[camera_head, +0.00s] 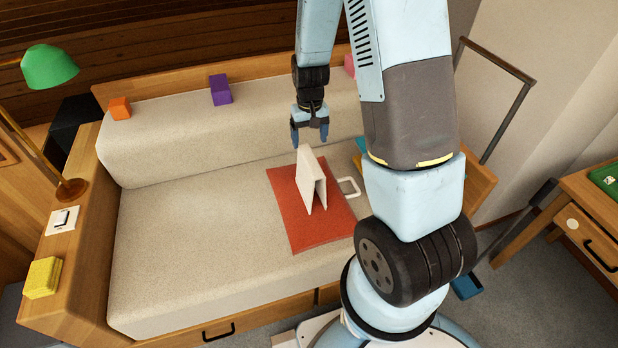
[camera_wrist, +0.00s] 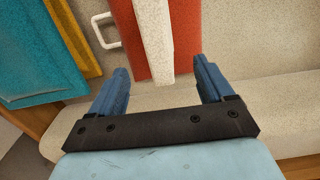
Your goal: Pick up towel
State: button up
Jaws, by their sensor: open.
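A white folded piece (camera_head: 313,182), which looks like the towel, stands like a tent on a flat red mat (camera_head: 285,200) on the sofa seat. In the wrist view the white piece (camera_wrist: 154,35) is a pale strip lying across the red mat (camera_wrist: 186,40). In the wrist view the white strip's near end lies between the fingertips of my gripper (camera_wrist: 160,72); I cannot tell the remaining gap.
A white loop handle (camera_head: 348,187) is beside the red mat's right edge; it also shows in the wrist view (camera_wrist: 105,31). A teal item (camera_wrist: 38,50) and a yellow one (camera_wrist: 75,38) lie left there. The sofa seat (camera_head: 190,240) is clear left of the mat.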

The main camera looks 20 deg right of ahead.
aim_at(311, 160)
notch_tip(311, 160, down, 7)
jog(key=shift+r, duration=0.1)
jog(key=shift+d+f, duration=0.15)
jog(key=shift+f, duration=1.2)
jog(key=shift+d+f, duration=0.15)
jog(key=shift+f, duration=1.15)
jog(key=c, duration=1.5)
